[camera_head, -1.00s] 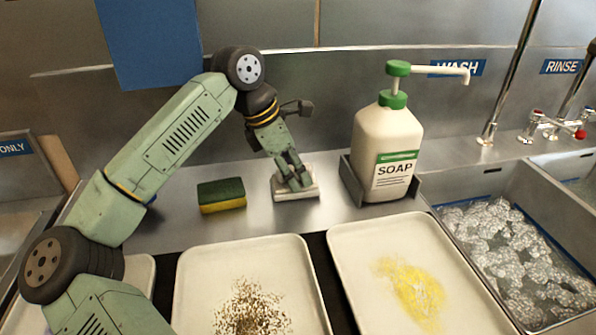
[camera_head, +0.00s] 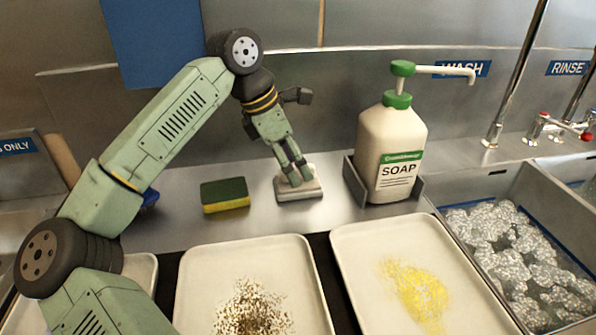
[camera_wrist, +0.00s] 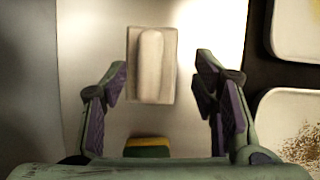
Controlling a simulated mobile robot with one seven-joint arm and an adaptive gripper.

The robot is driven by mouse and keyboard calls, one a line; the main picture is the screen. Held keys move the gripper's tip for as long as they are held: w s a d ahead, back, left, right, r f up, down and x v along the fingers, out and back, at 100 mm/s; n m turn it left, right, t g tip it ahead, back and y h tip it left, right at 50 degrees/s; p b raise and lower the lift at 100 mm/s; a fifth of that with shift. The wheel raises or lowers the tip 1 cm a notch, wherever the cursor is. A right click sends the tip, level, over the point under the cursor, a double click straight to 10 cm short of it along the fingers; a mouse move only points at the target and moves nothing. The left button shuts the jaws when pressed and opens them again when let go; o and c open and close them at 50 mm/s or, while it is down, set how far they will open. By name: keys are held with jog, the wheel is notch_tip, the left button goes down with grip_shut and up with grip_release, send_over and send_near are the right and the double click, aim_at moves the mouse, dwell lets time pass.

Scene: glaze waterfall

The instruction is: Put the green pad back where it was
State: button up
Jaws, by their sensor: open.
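A sponge with a green top and a yellow lower layer (camera_head: 225,195) lies flat on the steel counter; no other green pad shows. A pale block with a raised grip (camera_head: 299,190) rests on the counter to its right. My gripper (camera_head: 297,174) is just above this block, pointing down, with nothing held. In the wrist view the fingers (camera_wrist: 162,72) are spread, with the pale block (camera_wrist: 152,55) beyond and between them. The sponge (camera_wrist: 148,147) is partly hidden behind my gripper there.
A soap bottle (camera_head: 390,150) stands in a metal holder close to the block's right. Trays with dark crumbs (camera_head: 195,262) and yellow residue (camera_head: 350,240) lie in front. A sink with foam (camera_head: 515,250) is at the right. The steel wall is close behind.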

jog(key=b+v, duration=0.1)
jog(key=v, duration=0.8)
jog(key=shift+r, duration=0.25)
jog(key=shift+s, duration=0.1)
